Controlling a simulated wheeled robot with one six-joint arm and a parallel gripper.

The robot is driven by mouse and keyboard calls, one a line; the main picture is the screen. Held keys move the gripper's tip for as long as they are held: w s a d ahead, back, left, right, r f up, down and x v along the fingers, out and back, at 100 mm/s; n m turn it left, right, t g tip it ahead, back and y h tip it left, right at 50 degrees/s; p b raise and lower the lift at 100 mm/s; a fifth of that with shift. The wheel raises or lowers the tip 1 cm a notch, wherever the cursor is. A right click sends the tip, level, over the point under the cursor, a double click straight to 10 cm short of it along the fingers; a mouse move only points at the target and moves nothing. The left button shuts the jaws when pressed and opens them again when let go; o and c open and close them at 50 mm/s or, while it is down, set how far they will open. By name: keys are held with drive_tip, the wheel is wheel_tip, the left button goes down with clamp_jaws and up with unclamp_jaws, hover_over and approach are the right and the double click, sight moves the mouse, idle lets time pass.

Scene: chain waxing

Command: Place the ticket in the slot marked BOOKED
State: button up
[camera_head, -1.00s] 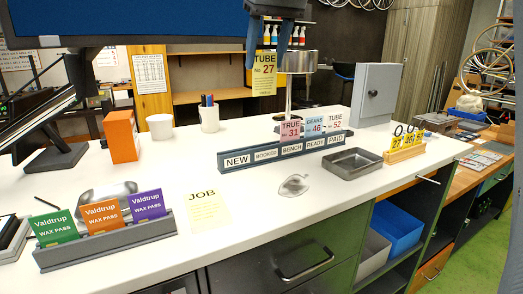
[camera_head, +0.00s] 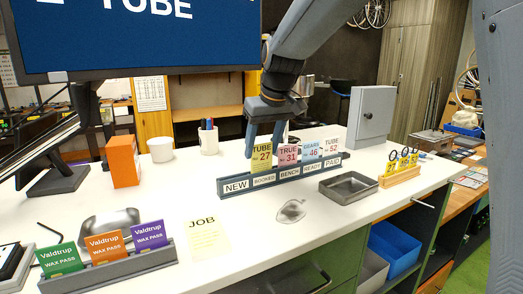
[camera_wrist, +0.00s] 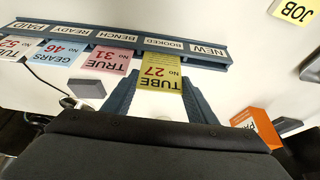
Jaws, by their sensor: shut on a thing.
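The yellow ticket reading TUBE No 27 (camera_head: 262,158) stands upright at the rack, just behind the BOOKED label (camera_head: 265,181). Its lower edge meets the rack (camera_head: 251,185); I cannot tell how deep it sits. My gripper (camera_head: 264,138) is above and behind the rack, shut on this ticket. In the wrist view the ticket (camera_wrist: 161,74) is between my two fingers (camera_wrist: 160,92), lined up with the BOOKED label (camera_wrist: 172,44). The NEW place (camera_head: 236,186) holds no ticket.
Pink TRUE 31 (camera_head: 288,154), blue GEARS 46 (camera_head: 310,149) and grey TUBE 52 (camera_head: 331,147) tickets stand in the rack to the right. A metal tray (camera_head: 348,188) lies right of it. The JOB sheet (camera_head: 207,240) and a wax pass holder (camera_head: 110,265) are in front.

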drive_tip(key=shift+f, duration=0.85)
drive_tip(key=shift+f, duration=0.1)
drive_tip(key=o, duration=0.7)
drive_tip(key=shift+o, duration=0.2)
drive_tip(key=b+v, duration=0.3)
drive_tip(key=v, duration=0.9)
drive_tip(key=shift+s, duration=0.1)
